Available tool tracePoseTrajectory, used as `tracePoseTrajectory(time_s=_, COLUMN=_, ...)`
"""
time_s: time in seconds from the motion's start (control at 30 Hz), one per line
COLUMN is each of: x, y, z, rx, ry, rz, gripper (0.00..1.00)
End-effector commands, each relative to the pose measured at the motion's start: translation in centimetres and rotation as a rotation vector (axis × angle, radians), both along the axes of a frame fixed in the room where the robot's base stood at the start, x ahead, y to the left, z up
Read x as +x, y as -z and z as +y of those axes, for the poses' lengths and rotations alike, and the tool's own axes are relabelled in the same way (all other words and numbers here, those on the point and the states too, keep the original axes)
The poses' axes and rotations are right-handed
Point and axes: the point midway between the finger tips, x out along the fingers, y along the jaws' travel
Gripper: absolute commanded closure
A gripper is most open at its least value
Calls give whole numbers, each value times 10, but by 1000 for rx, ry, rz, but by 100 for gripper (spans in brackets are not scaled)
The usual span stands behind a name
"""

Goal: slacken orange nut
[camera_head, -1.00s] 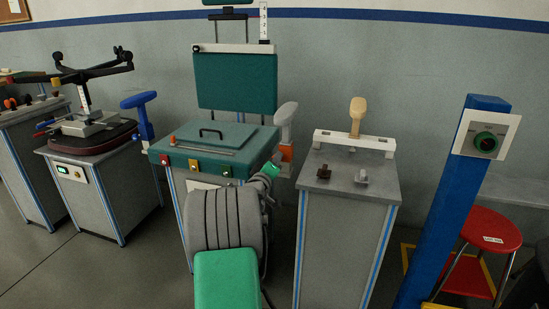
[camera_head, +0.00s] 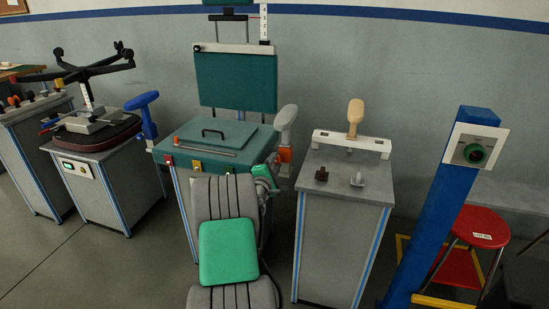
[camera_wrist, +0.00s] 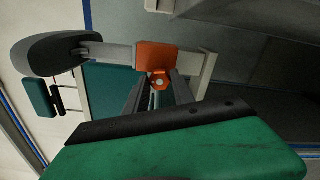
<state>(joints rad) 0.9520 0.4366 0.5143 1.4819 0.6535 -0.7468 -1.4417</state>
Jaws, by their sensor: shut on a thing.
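The orange nut (camera_wrist: 159,82) shows in the wrist view against an orange block (camera_wrist: 155,57) at the foot of the grey armrest's post (camera_wrist: 110,53). My gripper (camera_wrist: 158,88) has one dark finger on each side of the nut and is shut on it. In the head view, the orange block (camera_head: 286,154) sits below the grey armrest (camera_head: 285,118), at the right side of the teal seat. My gripper (camera_head: 274,183) reaches this spot from the front, and the nut itself is hidden there.
The teal seat (camera_head: 210,145) stands on a cabinet behind my arm. A grey cabinet (camera_head: 343,190) with small knobs is close on the right. A blue post (camera_head: 441,210) and a red stool (camera_head: 481,228) stand farther right. Open floor (camera_head: 110,265) lies at left.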

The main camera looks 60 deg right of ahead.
Motion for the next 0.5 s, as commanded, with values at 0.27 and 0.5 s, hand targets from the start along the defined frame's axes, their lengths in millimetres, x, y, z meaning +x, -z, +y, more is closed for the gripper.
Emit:
tracePoseTrajectory(time_s=0.27, x=0, y=-4, z=0, rx=-39, ry=-2, rz=258, gripper=100)
tracePoseTrajectory(time_s=0.5, x=0, y=-3, z=0, rx=-74, ry=-2, rz=482, gripper=100)
